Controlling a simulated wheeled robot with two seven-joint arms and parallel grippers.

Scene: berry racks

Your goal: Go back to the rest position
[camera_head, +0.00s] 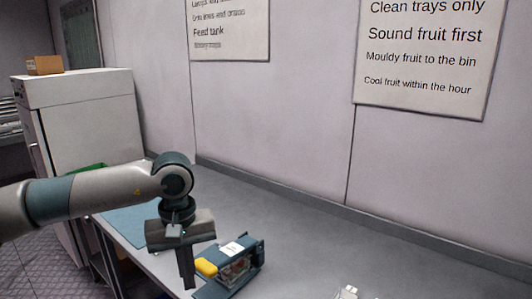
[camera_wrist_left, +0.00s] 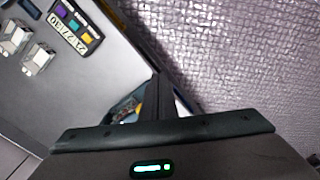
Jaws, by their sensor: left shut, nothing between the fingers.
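My left gripper (camera_head: 187,280) hangs from the left arm and points down over the front part of the grey bench (camera_head: 330,245). Its fingers are together with nothing between them. In the left wrist view the closed fingers (camera_wrist_left: 155,95) show as a dark narrow shape over the bench edge and patterned floor. My right gripper is in neither view.
A dark teal device (camera_head: 250,252) with a yellow part sits just right of the gripper. Small white pieces (camera_head: 347,292) lie at the bottom. A blue mat (camera_head: 128,222) lies behind the arm. A white cabinet (camera_head: 95,115) stands at the left.

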